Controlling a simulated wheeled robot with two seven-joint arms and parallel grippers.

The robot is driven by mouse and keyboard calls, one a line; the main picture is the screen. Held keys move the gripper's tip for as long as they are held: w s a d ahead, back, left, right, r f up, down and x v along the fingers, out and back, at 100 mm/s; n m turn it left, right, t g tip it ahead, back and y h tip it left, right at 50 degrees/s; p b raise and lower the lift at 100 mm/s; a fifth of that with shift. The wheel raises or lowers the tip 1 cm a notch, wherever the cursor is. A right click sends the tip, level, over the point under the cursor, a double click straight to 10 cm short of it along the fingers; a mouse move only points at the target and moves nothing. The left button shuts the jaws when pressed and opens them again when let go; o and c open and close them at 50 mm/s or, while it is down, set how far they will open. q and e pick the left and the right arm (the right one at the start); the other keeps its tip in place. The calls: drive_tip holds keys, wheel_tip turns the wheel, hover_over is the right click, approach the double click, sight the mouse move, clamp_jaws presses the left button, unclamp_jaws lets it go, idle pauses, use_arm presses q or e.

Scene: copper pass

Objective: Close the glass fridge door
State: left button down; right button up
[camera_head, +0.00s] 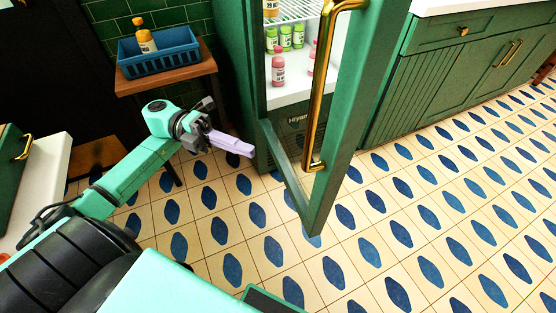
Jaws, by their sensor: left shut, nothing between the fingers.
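The glass fridge door (362,100) stands open, its green frame swung out toward me. Its long brass handle (318,95) runs upright along the outer frame. The green fridge (234,70) is behind and left of the door, with its lit white inside showing. My left gripper (250,152) is shut and empty, its lilac fingers pointing right. In the picture it lies at the fridge's lower left front corner, left of the door's bottom frame. I cannot tell whether it touches the fridge. My right gripper is not in view.
Green bottles (285,38) and pink bottles (278,68) stand inside the fridge. A wooden side table (150,85) with a blue basket (178,58) and an orange bottle (144,36) is at left. Green cabinets (450,75) line the right. The tiled floor (400,215) in front is clear.

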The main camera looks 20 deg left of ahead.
use_arm(q)
drive_tip(key=w+d+p, duration=0.1)
drive_tip(key=w+d, duration=0.2)
drive_tip(key=d, duration=0.8)
drive_tip(key=shift+d, duration=0.15)
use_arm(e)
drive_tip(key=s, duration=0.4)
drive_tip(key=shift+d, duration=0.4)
use_arm(q)
drive_tip(key=shift+d, duration=0.1)
